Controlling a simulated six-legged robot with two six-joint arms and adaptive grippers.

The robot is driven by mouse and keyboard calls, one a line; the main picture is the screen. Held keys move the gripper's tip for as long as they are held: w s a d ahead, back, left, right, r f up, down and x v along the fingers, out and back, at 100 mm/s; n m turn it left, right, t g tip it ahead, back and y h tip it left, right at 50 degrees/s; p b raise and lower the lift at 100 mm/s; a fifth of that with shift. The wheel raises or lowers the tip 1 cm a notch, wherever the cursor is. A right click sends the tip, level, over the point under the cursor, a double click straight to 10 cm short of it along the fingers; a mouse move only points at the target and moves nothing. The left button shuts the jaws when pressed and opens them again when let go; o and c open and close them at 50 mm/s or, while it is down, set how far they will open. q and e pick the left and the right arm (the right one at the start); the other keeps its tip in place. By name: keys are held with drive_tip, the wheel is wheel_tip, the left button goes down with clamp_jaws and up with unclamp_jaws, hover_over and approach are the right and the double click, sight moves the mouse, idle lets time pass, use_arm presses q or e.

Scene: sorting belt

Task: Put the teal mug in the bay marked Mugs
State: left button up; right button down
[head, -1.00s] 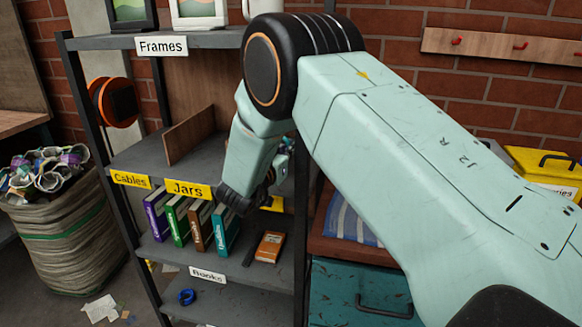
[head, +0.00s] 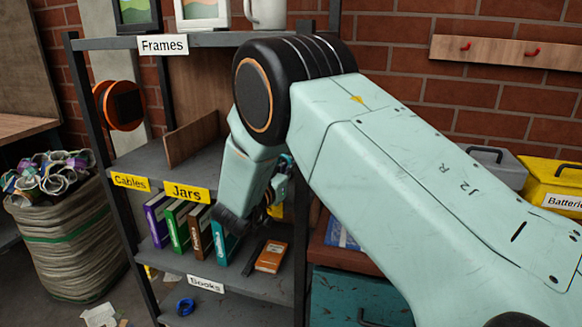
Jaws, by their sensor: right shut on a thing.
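My right gripper (head: 272,205) is at the middle shelf, mostly hidden behind my own wrist and forearm. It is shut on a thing. A small teal-blue patch (head: 286,163) shows beside the wrist and fits the teal mug, but its shape is hidden. The shelf unit (head: 150,160) has bays with signs. The Cables sign (head: 130,182) and the Jars sign (head: 187,193) are on the middle shelf's front edge. Another yellow sign (head: 276,211) to their right is mostly covered by the gripper, and its word cannot be read. My left gripper is not in view.
Upright books (head: 176,226) and an orange book (head: 271,257) are on the shelf below. A wooden divider (head: 191,139) stands on the middle shelf. A white mug (head: 265,14) and frames (head: 201,12) are on top. A sack (head: 62,235) stands at left.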

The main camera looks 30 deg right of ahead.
drive_tip(key=shift+w+f, duration=0.1)
drive_tip(key=c, duration=2)
unclamp_jaws()
drive_tip(key=shift+w+f, duration=0.1)
drive_tip(key=shift+f, duration=0.15)
drive_tip(key=o, duration=0.4)
drive_tip(key=shift+d, duration=0.1)
drive_tip(key=shift+c, duration=0.2)
drive_tip(key=shift+o, duration=0.8)
drive_tip(key=shift+s+r, duration=0.15)
drive_tip(key=shift+s, duration=0.05)
drive_tip(key=shift+w, duration=0.15)
